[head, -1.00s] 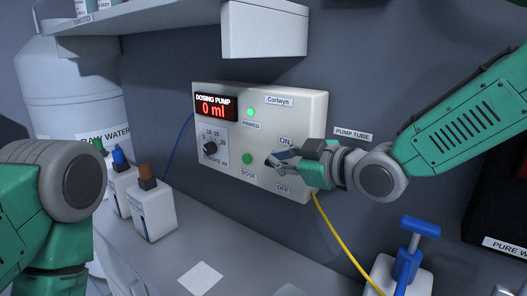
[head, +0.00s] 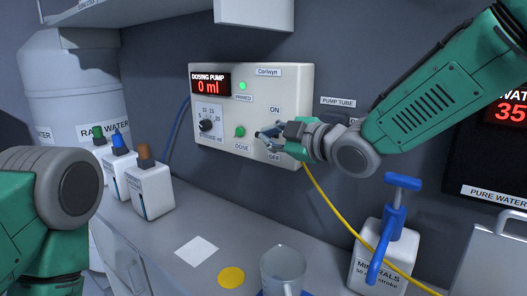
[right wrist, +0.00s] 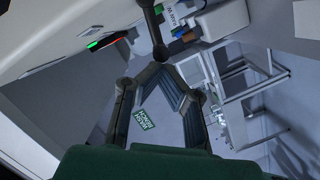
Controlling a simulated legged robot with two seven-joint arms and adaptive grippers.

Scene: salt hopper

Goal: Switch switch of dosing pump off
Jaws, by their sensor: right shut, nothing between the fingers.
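The dosing pump (head: 222,128) is a pale wall box with a red "0 ml" display, a lit green lamp, a knob and a green dose button. Its switch sits between the ON and OFF labels and is hidden in the head view by my right gripper (head: 264,134). That gripper is shut and empty, its tips close to the panel between the two labels. In the right wrist view, a dark rod with a rounded end (right wrist: 158,48), apparently the switch lever, is just ahead of the fingers (right wrist: 160,75); contact is unclear. My left gripper is out of view; only its arm shows.
A yellow tube (head: 340,217) runs down from the pump. Small bottles (head: 151,192) stand at left by the raw water tank (head: 75,85). A mug (head: 283,268), a yellow disc (head: 231,277) and a minerals container with a blue pump (head: 384,250) are on the counter.

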